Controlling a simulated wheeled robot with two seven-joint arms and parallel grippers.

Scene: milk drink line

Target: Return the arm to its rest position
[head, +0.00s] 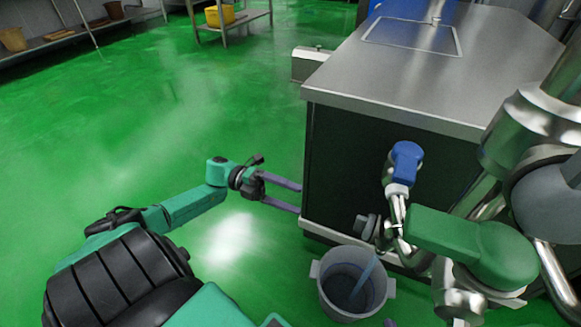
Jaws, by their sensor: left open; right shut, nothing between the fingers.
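My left arm comes in from the lower left and is stretched out over the green floor. Its gripper (298,199) is open and empty, with two purple fingers apart and pointing right. The fingertips are close to the dark side of the steel-topped cabinet; I cannot tell whether they touch it. Of my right gripper (389,323) only a small purple tip shows at the bottom edge, just below the grey bucket. It is shut with nothing seen in it, and the rest of it is out of the picture.
A steel-topped cabinet (400,85) stands right of my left gripper. A grey bucket (318,270) with a bluish stream or rod in it sits below a blue-handled valve (407,160). Steel pipes and a green housing (440,232) fill the right. The green floor (110,130) at left is clear.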

